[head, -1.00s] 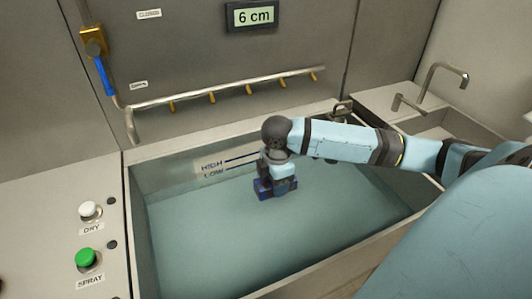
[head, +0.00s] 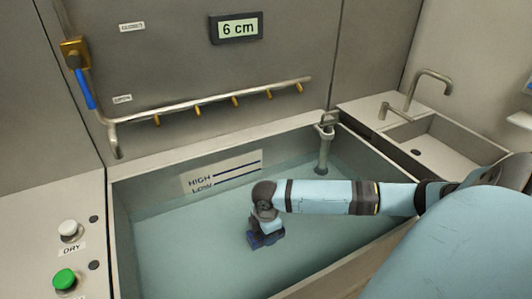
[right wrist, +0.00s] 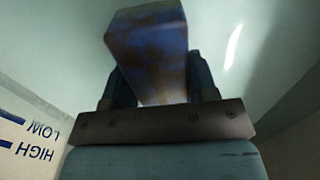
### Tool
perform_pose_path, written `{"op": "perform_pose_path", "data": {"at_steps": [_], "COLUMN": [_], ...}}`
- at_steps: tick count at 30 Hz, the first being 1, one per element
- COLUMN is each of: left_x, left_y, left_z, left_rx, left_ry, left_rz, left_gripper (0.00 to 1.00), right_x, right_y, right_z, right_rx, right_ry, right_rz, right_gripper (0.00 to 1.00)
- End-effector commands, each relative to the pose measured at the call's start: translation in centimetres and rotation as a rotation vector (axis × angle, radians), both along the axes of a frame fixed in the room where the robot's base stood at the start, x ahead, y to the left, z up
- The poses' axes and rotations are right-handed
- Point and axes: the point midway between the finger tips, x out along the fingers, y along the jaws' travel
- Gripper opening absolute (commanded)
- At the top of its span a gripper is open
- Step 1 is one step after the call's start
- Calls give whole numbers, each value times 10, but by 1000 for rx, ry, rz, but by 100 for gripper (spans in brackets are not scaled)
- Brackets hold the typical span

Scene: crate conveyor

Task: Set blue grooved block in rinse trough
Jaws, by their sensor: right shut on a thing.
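My right gripper (head: 264,232) reaches in from the right over the rinse trough (head: 122,236) and points down inside it. It is shut on the blue grooved block (head: 267,241), which shows dark blue below the fingers. In the right wrist view the block (right wrist: 146,50) sits between the two fingers (right wrist: 160,85), blue with brownish patches; its grooves are not clear. The trough holds pale bluish water. I cannot tell whether the block touches the water or the trough floor. My left gripper is not in view.
HIGH and LOW marks (head: 222,176) are on the trough's back wall. A spray bar (head: 215,98) and a 6 cm display (head: 237,28) are above. A drain pipe (head: 323,150) stands in the back right corner. DRY (head: 70,230) and SPRAY (head: 65,279) buttons are at left; a small sink (head: 445,145) is at right.

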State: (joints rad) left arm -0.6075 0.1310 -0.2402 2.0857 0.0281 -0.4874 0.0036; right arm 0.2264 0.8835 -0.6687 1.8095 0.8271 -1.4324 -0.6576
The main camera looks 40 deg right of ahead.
Motion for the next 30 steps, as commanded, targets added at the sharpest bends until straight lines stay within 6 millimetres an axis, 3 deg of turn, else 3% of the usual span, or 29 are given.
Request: {"op": "perform_pose_path", "data": {"at_steps": [5,16,17,20,30], "left_x": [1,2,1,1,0], "left_y": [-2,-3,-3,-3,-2], "left_z": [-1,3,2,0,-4], "left_rx": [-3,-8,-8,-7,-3], "left_ry": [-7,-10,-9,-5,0], "left_rz": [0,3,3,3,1], "left_gripper": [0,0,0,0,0], "right_x": [-1,0,-1,-1,0], "right_y": [0,0,0,0,0], "right_z": [-29,-32,-32,-32,-28], "right_rx": [1,-1,-1,-1,-1], "right_ry": [2,1,1,1,0], "right_rz": [0,0,0,0,0], "right_gripper": [20,20,58,78,78]}}
